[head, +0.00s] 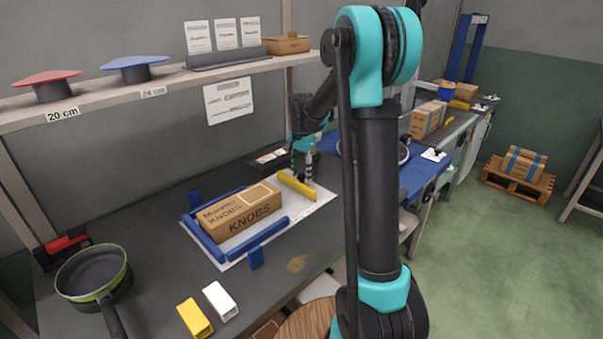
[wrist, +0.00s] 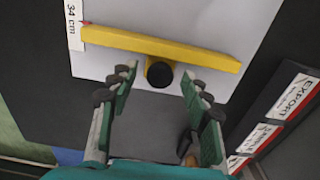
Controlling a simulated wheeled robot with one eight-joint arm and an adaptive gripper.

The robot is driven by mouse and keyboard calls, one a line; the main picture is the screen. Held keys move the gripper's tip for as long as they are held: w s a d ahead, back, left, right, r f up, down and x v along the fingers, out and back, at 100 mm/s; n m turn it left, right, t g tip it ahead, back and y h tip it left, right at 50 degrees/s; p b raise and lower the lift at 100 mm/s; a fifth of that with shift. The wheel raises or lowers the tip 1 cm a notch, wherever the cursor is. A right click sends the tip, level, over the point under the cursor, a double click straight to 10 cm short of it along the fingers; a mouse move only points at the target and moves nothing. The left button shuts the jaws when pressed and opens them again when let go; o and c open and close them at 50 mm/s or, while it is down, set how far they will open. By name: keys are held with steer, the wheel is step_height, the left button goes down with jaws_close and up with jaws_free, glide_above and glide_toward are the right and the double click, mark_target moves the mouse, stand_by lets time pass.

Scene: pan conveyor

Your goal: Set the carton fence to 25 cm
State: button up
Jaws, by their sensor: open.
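The carton fence is a yellow bar (head: 297,186) lying across the right end of a white sheet on the bench; it also shows in the wrist view (wrist: 210,57). In the wrist view a black round knob (wrist: 160,74) stands on its near side. In the head view my gripper (head: 304,168) is just behind the fence, partly hidden by my arm.
A KNOBS carton (head: 240,212) lies on the sheet between blue rails (head: 258,239), left of the fence. A green-rimmed pan (head: 92,275) and yellow and white blocks (head: 195,318) are at the front. A shelf (head: 110,100) runs above. Label holders (wrist: 290,95) stand right in the wrist view.

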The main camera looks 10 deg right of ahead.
jaws_close()
stand_by(0.3)
steer(key=s+a, duration=0.3)
steer(key=a, duration=0.2)
steer(key=s+a, duration=0.2)
steer(key=shift+s+a, duration=0.3)
steer(key=shift+a, duration=0.1)
jaws_free()
